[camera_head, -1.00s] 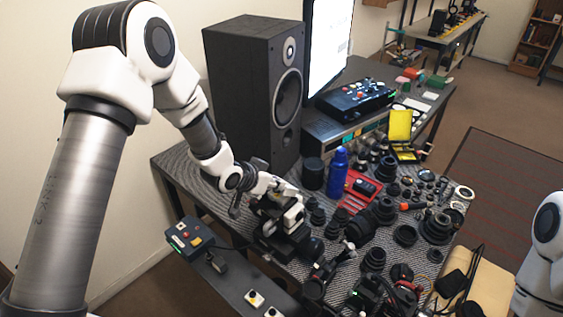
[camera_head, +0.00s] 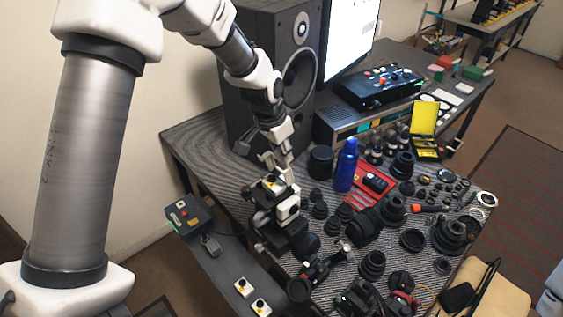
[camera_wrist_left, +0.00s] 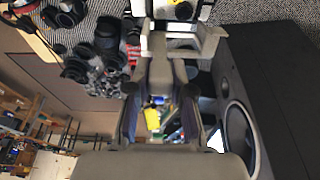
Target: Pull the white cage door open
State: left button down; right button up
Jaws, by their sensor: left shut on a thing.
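A black device with white parts (camera_head: 288,208) stands near the front left edge of the table. My left gripper (camera_head: 276,164) reaches down to its back, shut on a pale part that I take for the white cage door. In the left wrist view the white cage door (camera_wrist_left: 176,42) shows as a pale frame at the ends of my left gripper's fingers (camera_wrist_left: 163,75). The fingers partly hide it, and how far the door stands open cannot be told. My right gripper is out of view.
A tall black speaker (camera_head: 282,70) stands close behind my left gripper. A blue bottle (camera_head: 346,167), a red tray (camera_head: 371,188) and several lenses (camera_head: 392,209) crowd the table to the right. A control box (camera_head: 188,214) is at the front left.

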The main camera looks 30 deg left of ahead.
pick_arm(q)
jog(key=w+d+f+g+y+p, duration=0.1)
jog(key=w+d+g+y+p, duration=0.2)
jog(key=w+g, duration=0.4)
jog(key=shift+w+f+g, duration=0.25)
jog(key=shift+f+g, duration=0.05)
jog(key=shift+g, duration=0.2)
dwell(0.4)
jog(key=c, duration=1)
grip_release()
jog(key=shift+r, duration=0.1)
notch_tip(320, 180, up, 10)
